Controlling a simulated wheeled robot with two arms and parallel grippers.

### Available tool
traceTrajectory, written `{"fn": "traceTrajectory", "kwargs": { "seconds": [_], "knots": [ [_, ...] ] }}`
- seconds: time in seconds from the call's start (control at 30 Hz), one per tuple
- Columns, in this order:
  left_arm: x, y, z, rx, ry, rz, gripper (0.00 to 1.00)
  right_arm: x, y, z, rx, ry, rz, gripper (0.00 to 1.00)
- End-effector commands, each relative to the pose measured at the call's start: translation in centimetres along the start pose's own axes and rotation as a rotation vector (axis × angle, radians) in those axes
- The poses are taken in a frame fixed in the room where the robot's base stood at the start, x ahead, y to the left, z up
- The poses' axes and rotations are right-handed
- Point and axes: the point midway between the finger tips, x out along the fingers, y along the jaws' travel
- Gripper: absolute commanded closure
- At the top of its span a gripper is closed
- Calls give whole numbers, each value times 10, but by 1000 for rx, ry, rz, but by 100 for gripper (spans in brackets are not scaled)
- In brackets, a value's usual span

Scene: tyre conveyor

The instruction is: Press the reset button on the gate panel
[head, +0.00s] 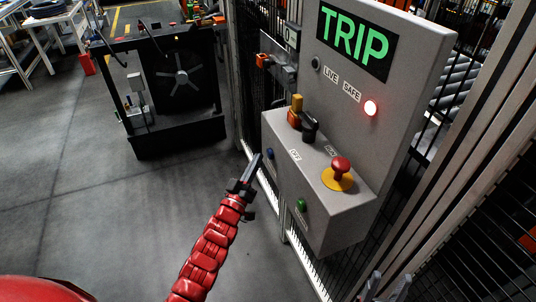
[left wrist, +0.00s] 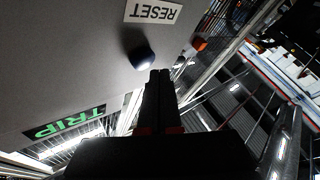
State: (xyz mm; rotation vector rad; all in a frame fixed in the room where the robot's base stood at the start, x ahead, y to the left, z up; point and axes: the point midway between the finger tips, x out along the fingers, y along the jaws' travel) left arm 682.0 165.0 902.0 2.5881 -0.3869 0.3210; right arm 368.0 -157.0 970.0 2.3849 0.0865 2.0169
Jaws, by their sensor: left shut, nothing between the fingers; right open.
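The grey gate panel (head: 408,40) has a green TRIP display (head: 355,42). The blue reset button (head: 270,153) is on the left part of the lower box's front face. In the left wrist view the button (left wrist: 141,58) sits beside its RESET label (left wrist: 154,11). My left gripper (head: 258,157) is shut and empty, its tips just left of the button in the head view. In the left wrist view its tips (left wrist: 159,73) appear close beside the button; I cannot tell if they touch. My right gripper (head: 388,284) is open at the bottom edge, partly cut off.
The box (head: 345,218) also bears a red mushroom button (head: 341,166) on a yellow base, a black knob (head: 309,127) and a green button (head: 301,205). Mesh fencing (head: 470,215) is on the right. Open floor (head: 110,205) lies left.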

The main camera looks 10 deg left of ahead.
Motion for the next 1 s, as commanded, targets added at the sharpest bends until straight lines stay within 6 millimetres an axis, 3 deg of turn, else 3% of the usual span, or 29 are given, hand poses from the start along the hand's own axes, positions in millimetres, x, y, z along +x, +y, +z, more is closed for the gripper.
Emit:
{"fn": "traceTrajectory", "kwargs": {
  "seconds": [1.0],
  "knots": [
    [8, 6, 6, 0, 1, 1, 100, -6, 0, 1, 0, 0, 0, 50]
  ]
}}
